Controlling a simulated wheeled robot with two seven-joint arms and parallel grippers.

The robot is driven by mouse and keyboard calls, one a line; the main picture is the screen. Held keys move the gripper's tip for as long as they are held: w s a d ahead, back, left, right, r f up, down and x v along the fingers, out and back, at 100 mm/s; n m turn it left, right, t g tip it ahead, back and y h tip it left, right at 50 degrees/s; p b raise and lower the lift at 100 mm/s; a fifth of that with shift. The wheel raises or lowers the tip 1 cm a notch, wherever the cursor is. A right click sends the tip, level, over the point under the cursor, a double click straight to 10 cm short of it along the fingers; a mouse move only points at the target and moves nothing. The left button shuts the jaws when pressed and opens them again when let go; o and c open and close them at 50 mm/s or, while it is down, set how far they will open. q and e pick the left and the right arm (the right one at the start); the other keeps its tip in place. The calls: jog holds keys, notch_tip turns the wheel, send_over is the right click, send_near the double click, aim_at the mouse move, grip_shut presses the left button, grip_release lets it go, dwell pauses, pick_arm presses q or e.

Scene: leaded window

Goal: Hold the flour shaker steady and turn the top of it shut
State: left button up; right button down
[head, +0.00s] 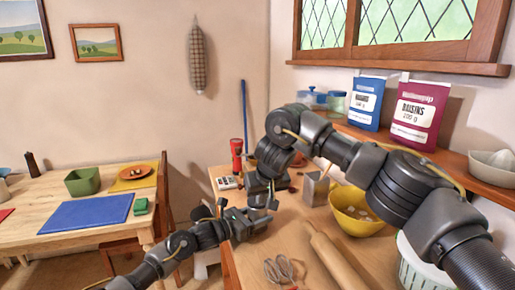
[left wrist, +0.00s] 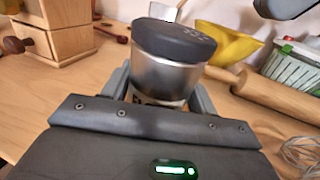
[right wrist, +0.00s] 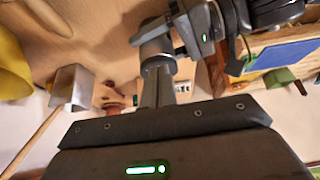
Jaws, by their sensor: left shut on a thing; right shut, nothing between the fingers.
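The flour shaker (left wrist: 165,75) stands between the fingers of my left gripper (left wrist: 160,95) in the left wrist view, with a silver body and a dark, marked top (left wrist: 173,40). My left gripper (head: 250,220) is shut on its body. In the right wrist view the shaker (right wrist: 156,48) shows as a silver cylinder beyond my right gripper (right wrist: 158,72). My right gripper is shut and empty, with its fingertips close to the shaker; I cannot tell whether they touch. In the head view the grippers largely hide the shaker.
On the wooden counter (head: 285,235) are a yellow bowl (head: 350,205), a rolling pin (head: 333,258), a whisk (head: 280,270) and a metal box-shaped tool (head: 316,188). A red pepper mill-like item (head: 237,155) stands behind. A wooden mill (left wrist: 55,30) is left of the shaker in the left wrist view.

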notch_tip(320, 180, up, 3)
jog(key=shift+f, duration=0.2)
pick_arm(q)
jog(key=o, duration=1.2)
jog(key=v, duration=1.2)
jog(key=x, duration=1.2)
